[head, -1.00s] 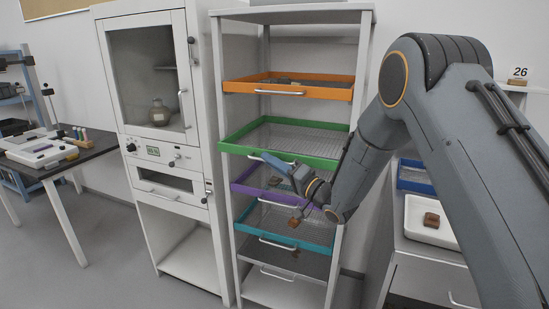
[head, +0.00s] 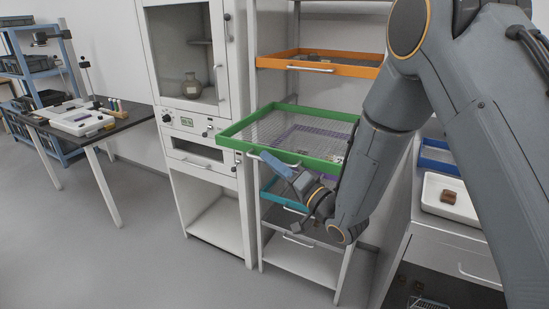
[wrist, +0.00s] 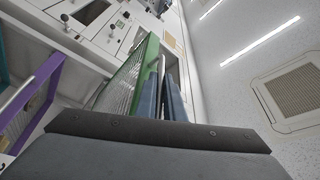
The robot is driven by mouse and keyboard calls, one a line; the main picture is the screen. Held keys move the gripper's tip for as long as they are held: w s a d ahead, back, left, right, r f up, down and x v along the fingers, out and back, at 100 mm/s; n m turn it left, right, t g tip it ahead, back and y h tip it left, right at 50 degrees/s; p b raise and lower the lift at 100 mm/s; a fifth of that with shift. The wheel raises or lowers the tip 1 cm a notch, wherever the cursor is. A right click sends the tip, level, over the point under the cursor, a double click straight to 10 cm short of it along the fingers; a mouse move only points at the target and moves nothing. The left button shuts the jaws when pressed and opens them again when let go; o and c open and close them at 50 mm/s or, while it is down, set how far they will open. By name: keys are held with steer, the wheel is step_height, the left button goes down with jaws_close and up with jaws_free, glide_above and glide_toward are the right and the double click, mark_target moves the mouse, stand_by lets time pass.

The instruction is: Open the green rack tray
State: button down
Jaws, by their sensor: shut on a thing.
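The green rack tray (head: 229,136) has a green rim and a wire mesh floor, and it stands well out from the white rack in the head view. My gripper (head: 264,160) is at the tray's front edge, shut on its handle. In the wrist view my gripper's two blue fingers (wrist: 163,100) close around the pale handle bar (wrist: 162,70), beside the tray's green front rim (wrist: 146,60). Part of the tray's right side is hidden behind my arm.
An orange tray (head: 340,68) sits above in the rack. A purple tray shows through the mesh, and a teal tray (head: 283,196) is below. A white drying cabinet (head: 150,110) stands to the left. A white tray with a brown sherd (head: 449,196) is at right. Floor ahead is clear.

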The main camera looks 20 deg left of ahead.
steer(key=c, duration=2.2)
jaws_free()
steer(key=shift+o, duration=0.2)
steer(key=b+v, duration=0.2)
steer(key=v, duration=0.6)
steer(key=shift+a, duration=0.1)
